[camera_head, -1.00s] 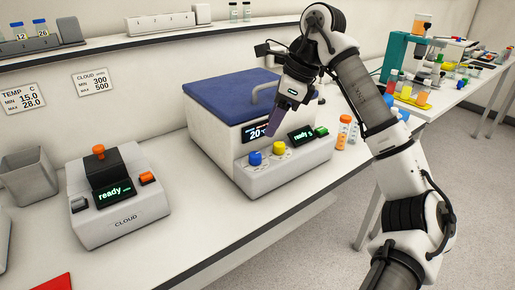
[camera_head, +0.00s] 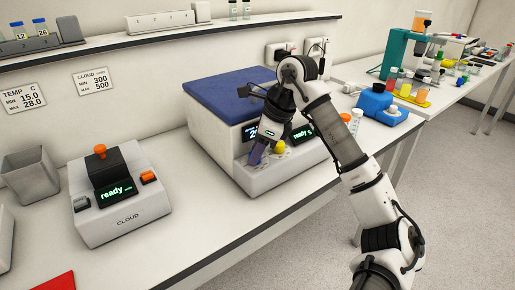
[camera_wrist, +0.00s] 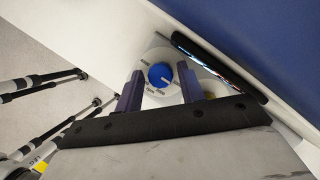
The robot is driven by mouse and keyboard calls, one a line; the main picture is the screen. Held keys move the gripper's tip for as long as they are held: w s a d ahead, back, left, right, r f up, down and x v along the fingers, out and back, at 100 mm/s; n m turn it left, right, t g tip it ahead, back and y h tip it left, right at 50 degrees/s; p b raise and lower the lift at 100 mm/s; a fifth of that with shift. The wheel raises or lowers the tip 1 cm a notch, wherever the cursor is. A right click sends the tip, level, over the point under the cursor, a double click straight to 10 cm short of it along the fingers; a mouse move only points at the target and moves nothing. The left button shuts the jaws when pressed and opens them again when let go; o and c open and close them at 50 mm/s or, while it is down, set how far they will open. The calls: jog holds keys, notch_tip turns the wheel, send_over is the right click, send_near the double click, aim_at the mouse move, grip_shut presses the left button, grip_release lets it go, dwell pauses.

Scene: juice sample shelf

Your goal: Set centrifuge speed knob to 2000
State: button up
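The centrifuge (camera_head: 262,184) is a white box with a blue lid on the bench. Its front panel has a blue knob (camera_wrist: 160,75) with a white pointer line and a yellow knob (camera_head: 280,147). My gripper (camera_wrist: 160,70) is open, with its two purple fingers on either side of the blue knob in the wrist view. I cannot tell whether the fingers touch it. In the head view, my gripper (camera_head: 257,159) covers the blue knob and part of the left display. The right display (camera_head: 302,133) reads "ready". The speed setting cannot be read.
A grey machine marked CLOUD (camera_head: 120,195) stands to the left, beside a grey bin (camera_head: 29,176). A small blue device (camera_head: 378,102) and an orange bottle (camera_head: 355,121) stand right of the centrifuge. A wall shelf (camera_head: 180,31) runs above the bench.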

jog(key=c, duration=0.7)
jog(key=shift+f+m+b, duration=0.1)
jog(key=shift+m+b, duration=0.2)
jog(key=shift+b, duration=0.15)
jog(key=shift+f+m+t+b, duration=0.1)
jog(key=shift+m+t+b, duration=0.2)
jog(key=shift+m+b, duration=0.35)
jog(key=m+t+h+b, duration=0.1)
jog(key=m+b, duration=0.3)
jog(key=shift+s, duration=0.15)
jog(key=m+h+b, duration=0.1)
jog(key=m+b, duration=0.1)
jog(key=m+t+h+b, duration=0.1)
jog(key=m+b, duration=0.1)
jog(key=m, duration=0.1)
jog(key=shift+s+a+m+t, duration=0.1)
jog(key=shift+a+m+t, duration=0.05)
jog(key=shift+m+t, duration=0.2)
jog(key=shift+r, duration=0.2)
jog(key=o, duration=1)
